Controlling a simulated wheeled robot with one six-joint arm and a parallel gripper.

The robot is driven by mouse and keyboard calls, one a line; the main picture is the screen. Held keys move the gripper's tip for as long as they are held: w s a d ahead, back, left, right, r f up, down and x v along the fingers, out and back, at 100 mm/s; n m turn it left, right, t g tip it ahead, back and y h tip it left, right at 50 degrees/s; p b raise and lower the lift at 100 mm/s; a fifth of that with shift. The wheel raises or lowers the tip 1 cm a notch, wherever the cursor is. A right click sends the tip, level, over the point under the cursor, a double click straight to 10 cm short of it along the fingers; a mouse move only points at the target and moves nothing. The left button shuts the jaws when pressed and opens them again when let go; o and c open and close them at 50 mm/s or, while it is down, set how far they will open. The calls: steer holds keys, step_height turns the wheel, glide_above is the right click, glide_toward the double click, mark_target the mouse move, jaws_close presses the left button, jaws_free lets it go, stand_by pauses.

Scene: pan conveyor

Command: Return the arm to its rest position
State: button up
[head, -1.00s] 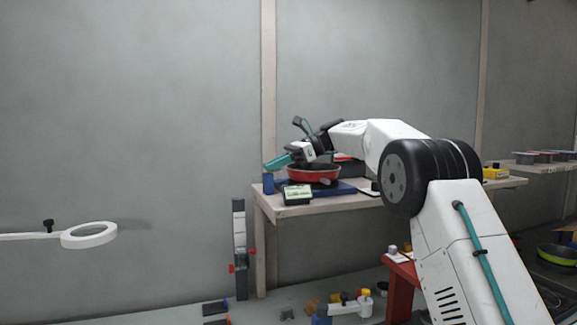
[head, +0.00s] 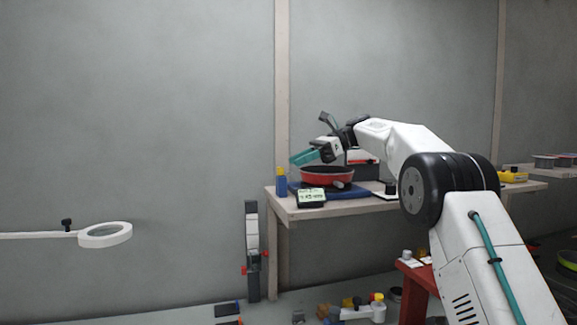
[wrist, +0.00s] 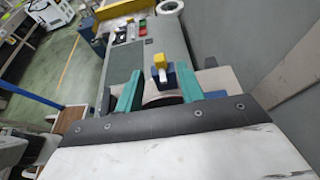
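My gripper (head: 303,158) is above and slightly left of a red pan (head: 325,177) in the head view, clear of it. The pan stands on a dark blue base on a wooden shelf table (head: 350,206). In the wrist view my gripper (wrist: 160,74) shows its two teal fingers spread apart with nothing held between them. A blue bottle with a yellow cap (wrist: 161,66) appears in the gap, farther off on the surface. My arm reaches in from the right, bent at its large black joint.
A small display unit (head: 311,197) sits at the table's front edge. The blue and yellow bottle (head: 281,184) stands at its left end. A white ring magnifier (head: 105,235) juts in from the left. A red stand (head: 415,281) is below my arm. The wall behind is bare.

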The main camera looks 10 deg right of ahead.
steer(key=shift+v, duration=1.1)
steer(key=s+a+f+n+t+h, duration=0.1)
steer(key=s+n+h, duration=0.2)
steer(key=s, duration=0.9)
steer(key=s+a+f+n+t+h, duration=0.1)
steer(key=s+f+n+h, duration=0.2)
steer(key=s, duration=0.9)
steer(key=s+d+f+n+h, duration=0.2)
steer(key=s+f, duration=0.4)
steer(key=s, duration=0.3)
steer(key=s+d+f+n+h, duration=0.3)
steer(key=s+f+n, duration=0.2)
steer(key=s, duration=0.5)
steer(key=s+d+f+n+h, duration=0.2)
steer(key=s+f+n, duration=0.1)
steer(key=s+f, duration=0.5)
steer(key=shift+s+d+f+n+t+h, duration=0.15)
steer(key=shift+s+d+n+t+h, duration=0.2)
steer(key=shift+s, duration=0.3)
